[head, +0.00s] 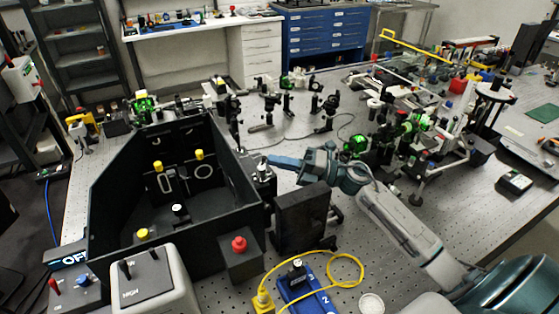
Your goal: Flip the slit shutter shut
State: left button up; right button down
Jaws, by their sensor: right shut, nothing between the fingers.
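A small dark slit assembly with a pale metal top (263,175) stands at the right wall of the black open box. I take it to be the slit shutter's mount; whether the shutter is up or down is too small to tell. My right gripper (270,160) is shut and empty, its tips beside the top of this assembly. I cannot tell whether they touch it. My left gripper is not in view.
The black box (105,205) holds several yellow-knobbed mounts. A dark upright block (300,218) stands below my right gripper, and a red-knobbed box (239,262) in front. A yellow cable (347,258) loops by a blue block (310,294). Bare bench (300,125) lies behind the gripper.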

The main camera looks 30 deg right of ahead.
jog(key=shift+r+m+h+p, duration=0.15)
jog(key=shift+m+h+p, duration=0.15)
jog(key=shift+m+p, duration=0.1)
jog(key=w+r+m+p, duration=0.1)
jog(key=w+p, duration=0.1)
jog(key=shift+r+m+h+p, duration=0.15)
jog(key=shift+m+h+p, duration=0.15)
jog(key=shift+h+p, duration=0.1)
jog(key=shift+w, duration=0.1)
dwell(0.3)
jog(key=shift+d, duration=0.2)
